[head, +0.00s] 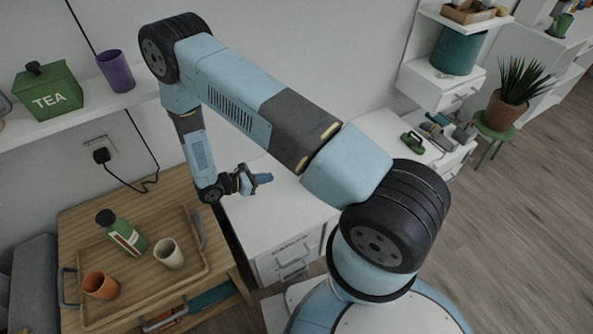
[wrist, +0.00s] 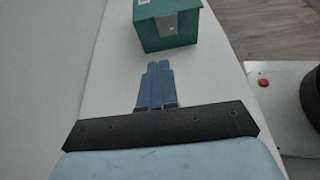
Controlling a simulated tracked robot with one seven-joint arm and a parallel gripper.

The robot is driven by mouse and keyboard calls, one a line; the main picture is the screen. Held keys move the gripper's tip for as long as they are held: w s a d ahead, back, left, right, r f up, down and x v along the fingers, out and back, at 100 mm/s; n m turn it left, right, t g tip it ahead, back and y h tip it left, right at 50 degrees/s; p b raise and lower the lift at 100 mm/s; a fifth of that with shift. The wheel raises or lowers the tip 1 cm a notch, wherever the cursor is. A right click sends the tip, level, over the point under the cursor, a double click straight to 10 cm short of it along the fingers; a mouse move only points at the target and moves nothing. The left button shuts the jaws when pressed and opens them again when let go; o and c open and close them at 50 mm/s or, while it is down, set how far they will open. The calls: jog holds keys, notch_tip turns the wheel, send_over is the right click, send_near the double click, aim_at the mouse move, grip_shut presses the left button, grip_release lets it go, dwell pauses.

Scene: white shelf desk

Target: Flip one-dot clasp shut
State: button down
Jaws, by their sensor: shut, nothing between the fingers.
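A dark teal box (wrist: 150,40) stands on the white desk top (wrist: 105,75) at the top of the wrist view. A small grey clasp (wrist: 168,22) shows on its near side, toward the right; I cannot make out any dots on it or tell whether it is open or shut. My gripper (wrist: 157,65) is shut and empty, its blue fingers pointing toward the box with a small gap in the picture. In the head view, my gripper (head: 264,178) is over the white desk; the box is not visible there, and my arm covers part of the desk.
A wooden table (head: 240,262) with a tray (head: 205,268) holding cups and a bottle stands left of the desk. A wall shelf (head: 65,115) carries a green tea tin (head: 50,98) and a purple cup (head: 115,70). Desk top around my fingers is clear.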

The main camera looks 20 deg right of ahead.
jog(key=r+x, duration=0.1)
jog(key=x, duration=1.2)
jog(key=shift+d+r, duration=0.35)
jog(key=shift+d, duration=0.05)
jog(key=shift+a+r, duration=0.1)
jog(key=shift+a, duration=0.05)
